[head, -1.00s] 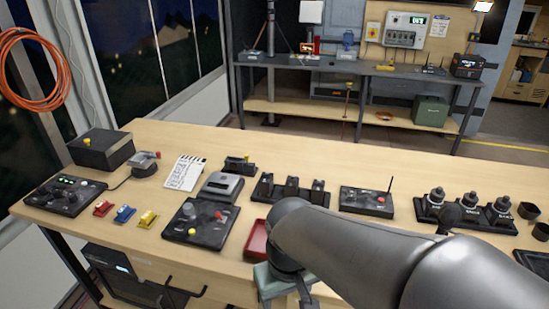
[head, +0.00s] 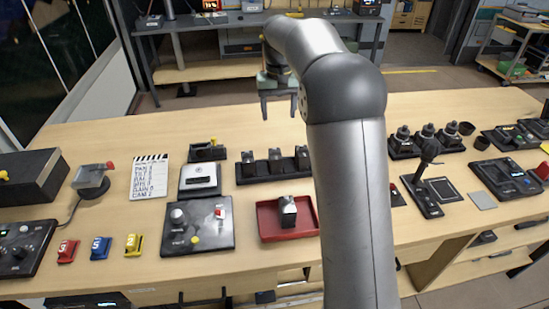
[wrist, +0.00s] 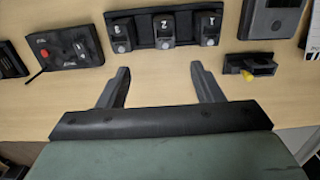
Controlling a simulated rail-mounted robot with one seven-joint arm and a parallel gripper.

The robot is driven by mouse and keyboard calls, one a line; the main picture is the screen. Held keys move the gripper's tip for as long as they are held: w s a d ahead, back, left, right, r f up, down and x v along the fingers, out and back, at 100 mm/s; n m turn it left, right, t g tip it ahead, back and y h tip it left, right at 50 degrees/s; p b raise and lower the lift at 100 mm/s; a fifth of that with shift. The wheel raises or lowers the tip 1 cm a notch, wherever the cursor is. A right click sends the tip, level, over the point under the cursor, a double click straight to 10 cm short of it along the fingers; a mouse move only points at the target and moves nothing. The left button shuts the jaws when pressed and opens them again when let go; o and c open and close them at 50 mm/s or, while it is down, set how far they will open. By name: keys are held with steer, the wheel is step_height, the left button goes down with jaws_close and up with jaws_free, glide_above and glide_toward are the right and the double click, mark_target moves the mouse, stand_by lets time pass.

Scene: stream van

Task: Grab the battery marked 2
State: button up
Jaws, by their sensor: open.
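The battery marked 2 (wrist: 165,30) is the middle one of three dark batteries in a black holder (wrist: 142,40) in the wrist view. Its number appears upside down there, between batteries 3 and 1. The head view shows it as the middle block (head: 275,161), upright in the same holder. My gripper (wrist: 160,69) is open and empty, its fingers apart and pointing toward the holder. In the head view my gripper (head: 279,110) hangs above the table, appearing beyond the row of batteries. No contact with the battery shows.
A red tray (head: 267,226) holding a small dark block is in front of the holder. A control box (head: 372,186) is partly behind my arm. A small device with a yellow knob (wrist: 249,64) sits beside the holder. Bare wood lies around the holder.

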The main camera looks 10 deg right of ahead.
mark_target(275, 154)
step_height(275, 154, down, 12)
steer(key=shift+w+a+r+p, duration=0.1)
steer(key=shift+r+p, duration=0.1)
steer(key=shift+p, duration=0.65)
steer(key=f, duration=0.1)
steer(key=f+p, duration=0.1)
steer(key=f, duration=0.2)
steer(key=shift+a+f+p, duration=0.3)
steer(key=shift+a+p, duration=0.1)
steer(key=shift+f, duration=0.45)
steer(key=c, duration=1)
steer(key=shift+c, duration=1.3)
steer(key=shift+r, duration=0.1)
